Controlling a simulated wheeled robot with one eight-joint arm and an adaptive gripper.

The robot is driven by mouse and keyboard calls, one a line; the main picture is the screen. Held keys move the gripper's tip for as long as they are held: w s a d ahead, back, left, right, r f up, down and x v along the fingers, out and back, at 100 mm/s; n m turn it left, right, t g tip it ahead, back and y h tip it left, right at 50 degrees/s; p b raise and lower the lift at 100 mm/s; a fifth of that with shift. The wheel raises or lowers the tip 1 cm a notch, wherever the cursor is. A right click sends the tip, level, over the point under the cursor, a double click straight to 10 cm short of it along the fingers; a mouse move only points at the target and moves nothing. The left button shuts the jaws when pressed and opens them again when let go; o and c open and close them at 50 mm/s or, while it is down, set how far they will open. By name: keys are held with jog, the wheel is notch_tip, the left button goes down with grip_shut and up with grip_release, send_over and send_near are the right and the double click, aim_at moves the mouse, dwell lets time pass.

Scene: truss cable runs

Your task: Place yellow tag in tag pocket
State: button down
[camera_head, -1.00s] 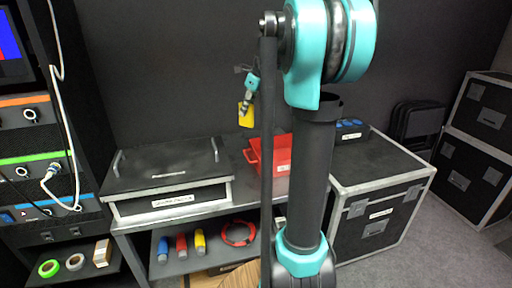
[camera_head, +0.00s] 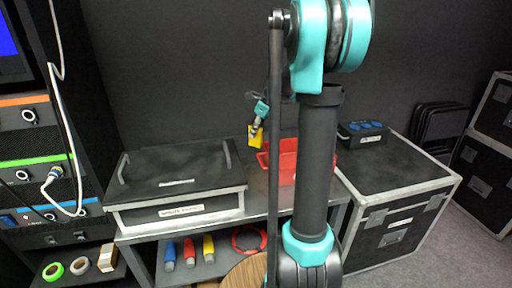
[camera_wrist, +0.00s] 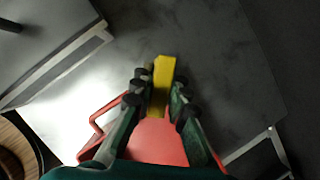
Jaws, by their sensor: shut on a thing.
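My gripper (camera_head: 259,124) is shut on the yellow tag (camera_head: 254,135), which hangs below the fingertips in the head view. In the wrist view the yellow tag (camera_wrist: 162,84) sticks out between the two dark fingers of my gripper (camera_wrist: 161,95). Behind and below it in that view is the red bin (camera_wrist: 155,145). The red bin (camera_head: 288,158) also shows in the head view, on the bench and partly hidden by my arm. I cannot make out a tag pocket for certain.
A black lidded case (camera_head: 178,178) stands on the metal bench (camera_head: 150,231), left of the red bin. A large flight case (camera_head: 400,212) stands at the right with a black socket box (camera_head: 362,132) on top. A rack (camera_head: 38,160) with white cables is at the left.

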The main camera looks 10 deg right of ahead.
aim_at(255, 146)
jog(key=shift+f, duration=3.7)
jog(key=c, duration=1.8)
grip_release()
jog(key=shift+f, duration=0.1)
